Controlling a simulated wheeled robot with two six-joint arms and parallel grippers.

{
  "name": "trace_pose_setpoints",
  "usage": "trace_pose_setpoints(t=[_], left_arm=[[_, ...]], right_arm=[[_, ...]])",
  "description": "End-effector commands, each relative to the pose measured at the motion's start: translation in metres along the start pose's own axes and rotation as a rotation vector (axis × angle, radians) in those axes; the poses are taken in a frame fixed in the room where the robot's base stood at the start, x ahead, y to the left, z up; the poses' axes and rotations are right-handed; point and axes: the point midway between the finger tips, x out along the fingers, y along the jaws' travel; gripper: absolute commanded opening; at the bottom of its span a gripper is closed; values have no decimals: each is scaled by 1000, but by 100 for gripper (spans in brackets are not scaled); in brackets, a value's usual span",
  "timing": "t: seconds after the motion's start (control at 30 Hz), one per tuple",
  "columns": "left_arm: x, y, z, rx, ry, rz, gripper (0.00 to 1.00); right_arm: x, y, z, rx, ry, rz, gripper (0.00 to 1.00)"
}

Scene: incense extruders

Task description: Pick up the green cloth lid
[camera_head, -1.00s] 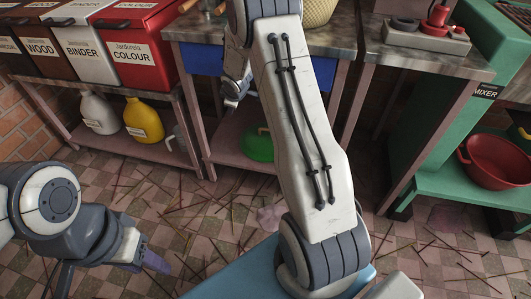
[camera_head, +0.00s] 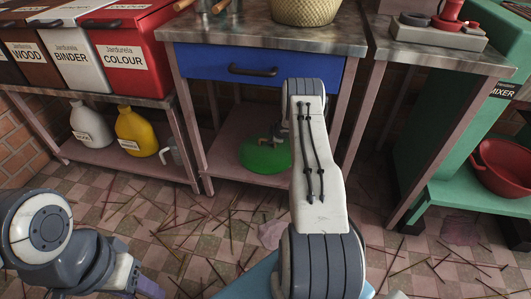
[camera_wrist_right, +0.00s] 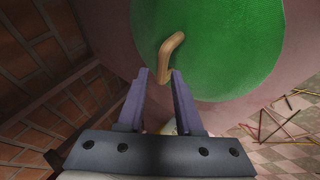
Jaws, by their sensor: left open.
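The green cloth lid (camera_head: 262,157) lies on the lower shelf under the blue drawer, partly hidden by my right arm. In the right wrist view the lid (camera_wrist_right: 225,45) fills the top, with a bent tan handle (camera_wrist_right: 172,50) on it. My right gripper (camera_wrist_right: 159,73) is open, its purple fingertips apart at the near end of the handle; I cannot tell whether they touch it. In the head view the right gripper is at the lid, mostly hidden. My left gripper (camera_head: 150,289) is open at the bottom left, over the floor, away from the lid.
The shelf (camera_head: 222,150) has table legs at its sides and the blue drawer (camera_head: 250,68) above. A yellow jug (camera_head: 138,133) and a white jug (camera_head: 90,124) stand on the left shelf. A red bowl (camera_head: 500,165) is at right. Sticks litter the floor.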

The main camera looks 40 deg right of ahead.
Motion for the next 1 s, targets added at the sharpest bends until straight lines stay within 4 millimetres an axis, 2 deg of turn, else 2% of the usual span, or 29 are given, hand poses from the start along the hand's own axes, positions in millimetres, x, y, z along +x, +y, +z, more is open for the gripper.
trace_pose_setpoints(t=[0.23, 0.4, 0.77, 0.8, 0.87, 0.9, 1.0], left_arm=[[16, -1, 1, 0, 0, 0, 50], [24, -2, 1, 0, 0, 0, 50], [25, -2, 1, 0, 0, 0, 50], [25, -2, 1, 0, 0, 0, 50], [25, -2, 1, 0, 0, 0, 50], [25, -2, 1, 0, 0, 0, 50], [25, -2, 1, 0, 0, 0, 50]], right_arm=[[35, -7, 1, -5, 1, -1, 35], [48, -6, -1, -5, 2, -2, 35], [52, -5, -2, -3, 2, -2, 35], [52, -5, -2, -3, 2, -2, 27], [52, -5, -2, -3, 2, -2, 4], [52, -5, -2, -3, 2, -2, 0], [52, -5, -3, -3, 2, -2, 0]])
